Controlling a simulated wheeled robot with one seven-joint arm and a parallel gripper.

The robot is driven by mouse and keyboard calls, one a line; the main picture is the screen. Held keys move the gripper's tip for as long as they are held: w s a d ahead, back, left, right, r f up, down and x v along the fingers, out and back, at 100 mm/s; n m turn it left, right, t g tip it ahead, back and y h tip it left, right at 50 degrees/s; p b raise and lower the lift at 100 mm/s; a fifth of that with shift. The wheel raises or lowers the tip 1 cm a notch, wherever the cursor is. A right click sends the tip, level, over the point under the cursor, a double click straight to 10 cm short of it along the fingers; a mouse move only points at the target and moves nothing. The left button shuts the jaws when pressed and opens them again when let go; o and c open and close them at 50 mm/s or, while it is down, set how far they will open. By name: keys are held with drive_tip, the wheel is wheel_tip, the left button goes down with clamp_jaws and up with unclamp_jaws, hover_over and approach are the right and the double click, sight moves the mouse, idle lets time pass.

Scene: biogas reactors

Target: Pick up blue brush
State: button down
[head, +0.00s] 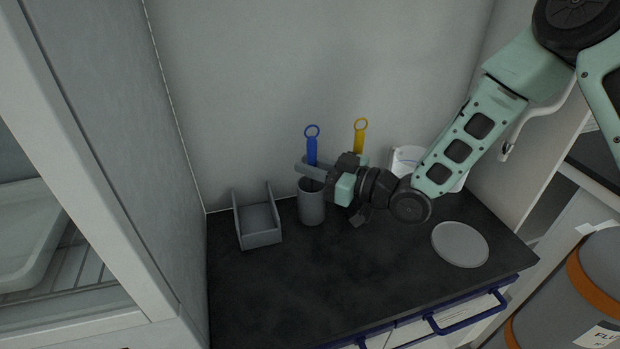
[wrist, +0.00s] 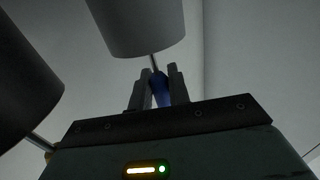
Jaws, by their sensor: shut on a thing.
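The blue brush (head: 312,150) stands upright, its ringed handle rising above a grey cup (head: 311,207) on the dark counter. My gripper (head: 311,172) reaches in from the right, just above the cup's rim, and is shut on the blue handle. In the wrist view the blue handle (wrist: 160,88) sits between the two fingers (wrist: 154,88). A thin metal shaft runs from it into the grey cup (wrist: 137,28). The brush's lower end is hidden inside the cup.
A yellow brush (head: 360,137) stands just right, its base hidden behind my gripper. A grey open bin (head: 258,225) sits left of the cup. A white container (head: 408,155) is partly behind my arm. A round grey disc (head: 460,244) lies at right. The counter's front (head: 340,282) is clear.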

drive_tip(key=shift+r, duration=0.1)
wheel_tip(320, 180, up, 18)
drive_tip(key=shift+f, duration=0.1)
idle(0.9)
idle(1.0)
